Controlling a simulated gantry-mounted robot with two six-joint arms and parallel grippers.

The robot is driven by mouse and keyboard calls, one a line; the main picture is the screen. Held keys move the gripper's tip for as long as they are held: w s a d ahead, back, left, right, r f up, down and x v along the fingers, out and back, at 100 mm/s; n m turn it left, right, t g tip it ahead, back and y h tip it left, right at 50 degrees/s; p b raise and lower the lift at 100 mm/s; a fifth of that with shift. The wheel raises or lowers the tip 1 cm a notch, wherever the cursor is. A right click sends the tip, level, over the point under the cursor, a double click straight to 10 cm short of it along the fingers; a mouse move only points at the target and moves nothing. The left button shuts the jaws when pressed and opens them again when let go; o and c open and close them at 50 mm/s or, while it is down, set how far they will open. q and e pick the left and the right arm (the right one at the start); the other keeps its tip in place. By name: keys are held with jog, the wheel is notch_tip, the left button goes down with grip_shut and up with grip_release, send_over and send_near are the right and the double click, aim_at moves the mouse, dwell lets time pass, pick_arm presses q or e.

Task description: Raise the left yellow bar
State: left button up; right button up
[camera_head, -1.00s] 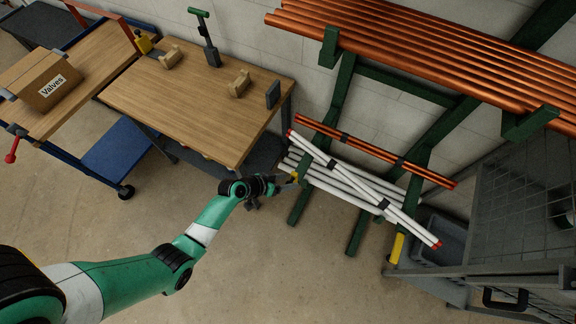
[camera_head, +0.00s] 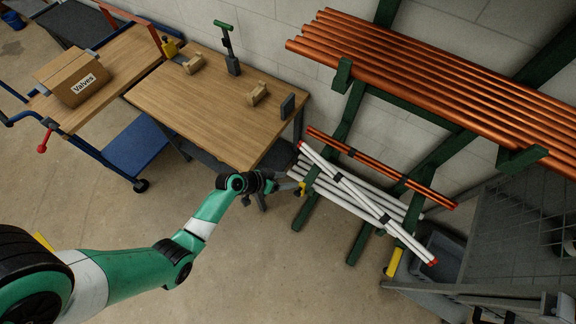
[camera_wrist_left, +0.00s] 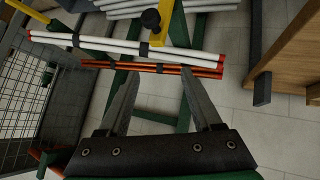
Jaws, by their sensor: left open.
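The left yellow bar (camera_wrist_left: 178,24) shows in the left wrist view at top centre, with a black knob beside it. In the head view only a small yellow piece of it (camera_head: 301,188) shows at the left end of the white pipes. My left gripper (camera_wrist_left: 160,77) is open and empty. In the head view my left gripper (camera_head: 279,186) is just left of that yellow piece, apparently short of it. A second yellow bar (camera_head: 394,262) stands further right, low on the rack. My right gripper is not in view.
Red-tipped white pipes (camera_head: 365,200) and strapped copper pipes (camera_head: 380,167) cross the green rack. More copper pipes (camera_head: 430,75) lie above. A wooden workbench (camera_head: 205,95) is at left, a mesh cage (camera_head: 520,220) at right. The floor in front is open.

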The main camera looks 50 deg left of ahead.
pick_arm(q)
jog(key=shift+s+a+r+p, duration=0.15)
jog(key=shift+r+p, duration=0.1)
jog(key=shift+r, duration=0.2)
jog(key=shift+s+a+r+p, duration=0.1)
jog(key=shift+a+r+p, duration=0.1)
jog(key=shift+r, duration=0.2)
jog(key=p+v, duration=1.1)
jog(key=shift+s+r, duration=0.2)
jog(key=shift+r, duration=0.05)
